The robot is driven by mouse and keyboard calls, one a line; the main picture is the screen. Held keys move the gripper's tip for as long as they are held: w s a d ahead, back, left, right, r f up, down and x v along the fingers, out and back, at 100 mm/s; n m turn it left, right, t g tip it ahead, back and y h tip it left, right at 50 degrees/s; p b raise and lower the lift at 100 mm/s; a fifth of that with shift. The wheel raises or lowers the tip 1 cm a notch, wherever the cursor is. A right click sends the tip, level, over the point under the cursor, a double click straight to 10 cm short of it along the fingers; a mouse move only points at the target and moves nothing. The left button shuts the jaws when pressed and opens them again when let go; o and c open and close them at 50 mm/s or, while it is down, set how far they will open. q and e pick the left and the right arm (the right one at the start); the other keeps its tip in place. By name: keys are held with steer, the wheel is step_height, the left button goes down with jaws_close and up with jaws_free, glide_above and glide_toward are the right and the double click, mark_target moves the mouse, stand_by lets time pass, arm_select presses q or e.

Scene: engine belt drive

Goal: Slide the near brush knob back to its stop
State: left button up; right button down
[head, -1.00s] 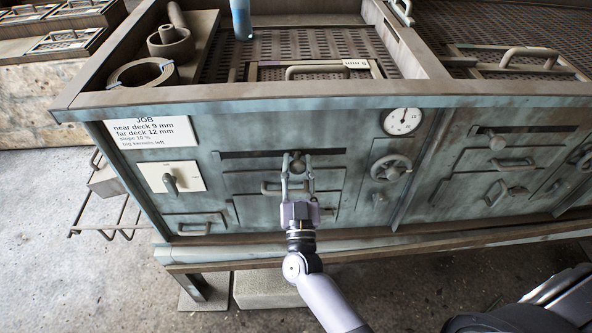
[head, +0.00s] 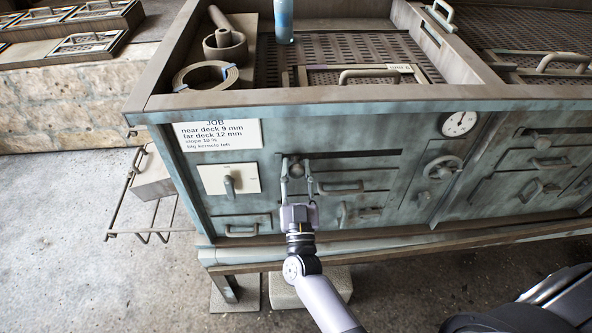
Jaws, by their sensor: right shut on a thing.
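The near brush knob (head: 297,170), a small round brown knob, sits at the left end of a dark horizontal slot (head: 360,154) in the machine's green-blue front. My right gripper (head: 297,175) reaches up from below with its two fingers on either side of the knob, shut on it. The fingers hide part of the knob and the slot's left end, so I cannot tell whether the knob touches the end. My left gripper is out of view.
A lever switch (head: 229,186) and a JOB card (head: 218,134) are left of the slot. A drawer handle (head: 341,187) lies just right of my fingers. A handwheel (head: 443,170) and a dial (head: 459,123) are further right. Another knob (head: 541,143) shows on the far section.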

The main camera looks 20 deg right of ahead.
steer(key=shift+a, duration=0.2)
steer(key=c, duration=1.2)
jaws_free()
steer(key=shift+w+a, duration=0.1)
steer(key=shift+a, duration=0.05)
steer(key=v, duration=1.2)
